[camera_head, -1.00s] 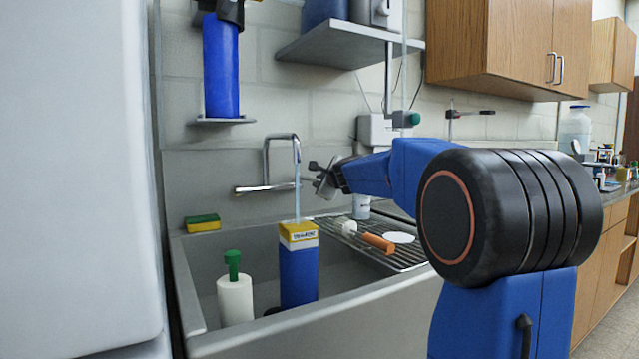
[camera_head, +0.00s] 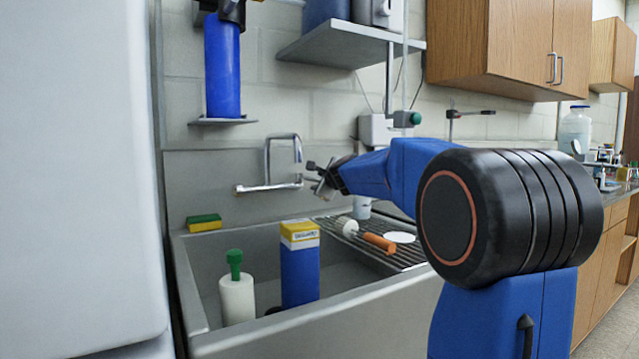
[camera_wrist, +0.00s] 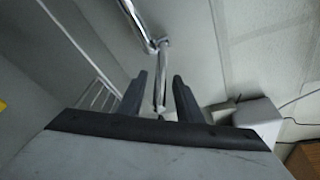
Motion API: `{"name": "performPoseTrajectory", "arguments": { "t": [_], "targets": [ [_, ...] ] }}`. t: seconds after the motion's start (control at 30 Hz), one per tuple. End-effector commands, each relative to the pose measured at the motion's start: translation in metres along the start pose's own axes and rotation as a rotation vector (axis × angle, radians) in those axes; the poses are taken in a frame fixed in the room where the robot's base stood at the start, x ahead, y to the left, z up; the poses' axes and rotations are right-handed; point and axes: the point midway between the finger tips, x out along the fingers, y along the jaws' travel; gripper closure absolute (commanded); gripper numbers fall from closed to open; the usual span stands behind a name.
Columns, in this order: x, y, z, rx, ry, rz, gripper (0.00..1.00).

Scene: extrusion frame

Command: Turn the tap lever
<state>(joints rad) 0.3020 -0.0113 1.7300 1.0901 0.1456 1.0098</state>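The chrome tap (camera_head: 268,160) is on the wall above the back of the sink, with a bent spout and a horizontal body. No water stream shows under its spout. My gripper (camera_head: 313,174) is at the right end of the tap. In the wrist view, the tap lever (camera_wrist: 160,92) is a slim chrome bar between the two fingers of my gripper (camera_wrist: 159,85). The fingers are apart, with a gap on either side of the lever. Whether either finger touches it is hard to tell. In the head view my gripper hides the lever.
The sink (camera_head: 185,285) holds a blue and yellow carton (camera_head: 299,270) and a white bottle with a green top (camera_head: 236,295). A sponge (camera_head: 203,222) lies on its rim. A drying rack (camera_head: 410,255) with an orange-handled brush (camera_head: 378,242) is at right. A shelf (camera_head: 345,45) is above.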

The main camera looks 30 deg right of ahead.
Motion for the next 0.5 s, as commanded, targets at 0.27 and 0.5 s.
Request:
{"name": "performPoseTrajectory", "arguments": {
  "t": [0.27, 0.5],
  "targets": [
    [-0.006, -0.001, 0.001, 0.000, -0.001, -0.001, 0.68],
    [-0.038, -0.001, 0.000, -0.001, -0.001, -0.002, 0.68]
  ]
}}
